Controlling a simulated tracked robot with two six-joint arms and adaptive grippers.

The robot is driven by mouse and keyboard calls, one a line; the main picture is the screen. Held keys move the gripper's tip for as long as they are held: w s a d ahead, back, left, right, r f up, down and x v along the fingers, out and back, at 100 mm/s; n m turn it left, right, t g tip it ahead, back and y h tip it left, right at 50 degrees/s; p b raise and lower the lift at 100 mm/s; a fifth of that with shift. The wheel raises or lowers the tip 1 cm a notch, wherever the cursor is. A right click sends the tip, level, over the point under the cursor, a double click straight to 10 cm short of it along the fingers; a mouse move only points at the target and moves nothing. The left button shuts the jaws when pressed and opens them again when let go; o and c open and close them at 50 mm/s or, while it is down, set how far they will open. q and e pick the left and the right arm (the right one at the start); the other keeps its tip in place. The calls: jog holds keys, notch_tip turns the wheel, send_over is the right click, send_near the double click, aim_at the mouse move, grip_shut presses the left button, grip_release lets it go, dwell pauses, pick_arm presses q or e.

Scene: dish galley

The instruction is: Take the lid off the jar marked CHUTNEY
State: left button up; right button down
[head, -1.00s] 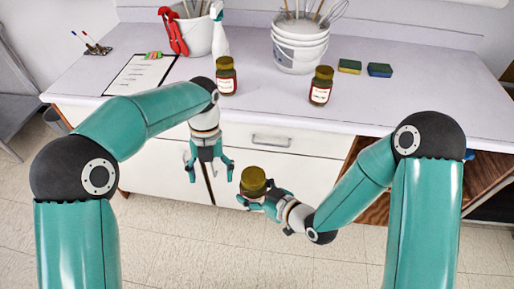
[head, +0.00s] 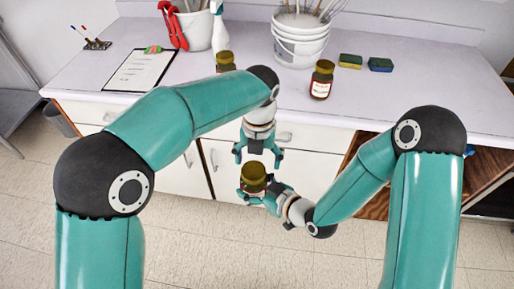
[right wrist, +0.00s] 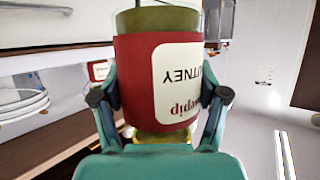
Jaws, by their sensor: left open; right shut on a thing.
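The jar (head: 253,189) has a red label and a gold-olive lid (head: 254,173); it is held upright in front of the counter. In the right wrist view the label on the jar (right wrist: 135,78) appears upside down and reads in part "TNEY". The lid is on it, partly seen low in that view (right wrist: 160,138). My right gripper (right wrist: 160,108) is shut around the jar's sides. My left gripper (head: 258,160) is open, pointing down, with its fingers just above the lid and apart from it, as far as I can tell.
Two similar lidded jars stand on the counter (head: 430,100): one (head: 225,62) partly behind my left arm, one (head: 321,85) to its right. A white bucket (head: 299,45), a clipboard (head: 140,72) and two sponges (head: 350,61) are further back. Drawer fronts lie behind my grippers.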

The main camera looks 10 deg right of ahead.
pick_arm(q)
jog(key=shift+f, duration=1.1)
pick_arm(e)
jog(key=shift+r, duration=0.1)
